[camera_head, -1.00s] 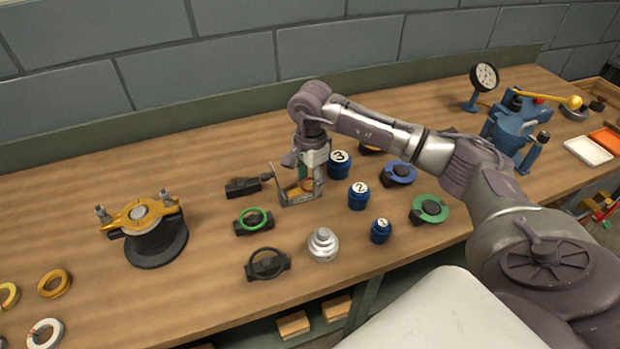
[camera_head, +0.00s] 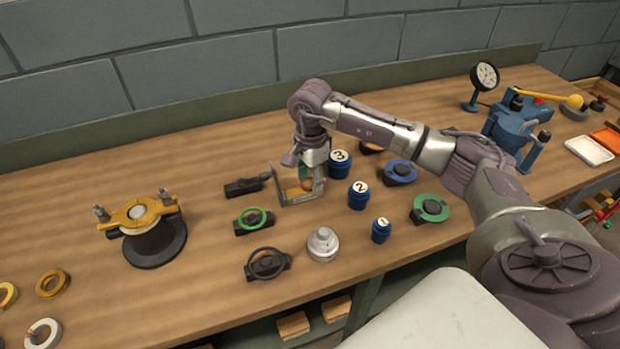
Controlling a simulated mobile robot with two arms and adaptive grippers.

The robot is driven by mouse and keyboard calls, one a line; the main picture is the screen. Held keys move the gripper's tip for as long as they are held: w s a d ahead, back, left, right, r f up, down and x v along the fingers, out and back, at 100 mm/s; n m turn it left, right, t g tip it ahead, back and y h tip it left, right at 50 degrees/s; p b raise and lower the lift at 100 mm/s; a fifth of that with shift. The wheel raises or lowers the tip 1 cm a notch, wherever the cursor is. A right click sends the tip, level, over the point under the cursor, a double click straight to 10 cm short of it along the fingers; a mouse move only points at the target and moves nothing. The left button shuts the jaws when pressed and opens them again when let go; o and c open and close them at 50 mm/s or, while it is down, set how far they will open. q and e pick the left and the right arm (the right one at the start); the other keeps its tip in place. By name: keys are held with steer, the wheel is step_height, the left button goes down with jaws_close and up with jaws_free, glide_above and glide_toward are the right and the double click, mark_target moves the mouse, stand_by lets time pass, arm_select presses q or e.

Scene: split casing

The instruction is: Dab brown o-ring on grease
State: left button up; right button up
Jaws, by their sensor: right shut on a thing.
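My right gripper (camera_head: 309,172) points down at the middle of the bench, left of the blue pot marked 3. It is shut on a small brown thing (camera_head: 307,184), which looks like the brown o-ring; its shape is mostly hidden by the gripper. My left gripper is not in view.
A black holder (camera_head: 243,187) without a visible ring lies left of the gripper. Holders with a green ring (camera_head: 254,219) and black ring (camera_head: 267,263) and a silver stepped part (camera_head: 323,244) lie in front. Blue pots (camera_head: 339,164) stand right. A yellow-topped casing (camera_head: 143,215) stands left.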

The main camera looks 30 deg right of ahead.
steer(key=shift+f+b, duration=0.35)
steer(key=shift+f, duration=0.05)
stand_by(0.6)
stand_by(0.6)
steer(key=shift+r+p, duration=1.75)
steer(key=shift+r, duration=1.35)
steer(key=p, duration=0.3)
steer(key=shift+f, duration=0.35)
steer(key=shift+f+p, duration=0.35)
steer(key=shift+p, duration=0.05)
steer(key=shift+f, duration=0.3)
